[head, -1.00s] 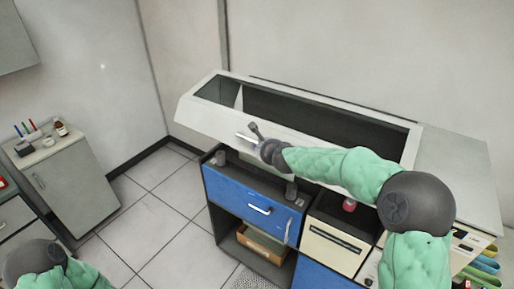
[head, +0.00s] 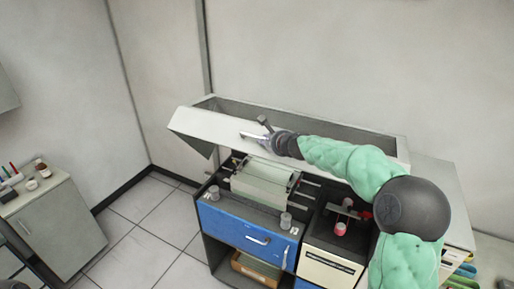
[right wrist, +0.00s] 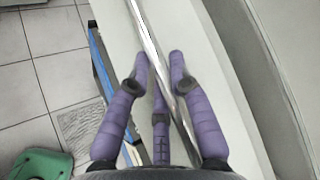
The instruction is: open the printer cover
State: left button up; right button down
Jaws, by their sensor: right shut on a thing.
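The printer cover (head: 205,128) is a long white hood, tilted up at its front edge above the printer. A silver bar handle (head: 250,136) is on its front face. My right gripper (head: 264,134) is shut on the handle; in the right wrist view the purple fingers (right wrist: 162,60) close around the metal bar (right wrist: 144,28). Under the raised cover a pale paper roll (head: 262,184) shows inside the printer. My left gripper is out of view.
Below stand a blue drawer (head: 225,224) and a cream panel (head: 328,268). A red-and-white item (head: 340,229) stands on a shelf at right. A grey cabinet (head: 62,228) is at left, with clear tiled floor between.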

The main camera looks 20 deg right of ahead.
jog(key=shift+w+d+r+p, duration=0.15)
jog(key=shift+d+r+p, duration=0.05)
jog(key=shift+r, duration=0.25)
jog(key=shift+w+d+r+p, duration=0.15)
jog(key=shift+d+r, duration=0.05)
jog(key=shift+r, duration=0.25)
jog(key=c, duration=1.1)
grip_release()
jog(key=shift+a, duration=0.15)
jog(key=v, duration=1.2)
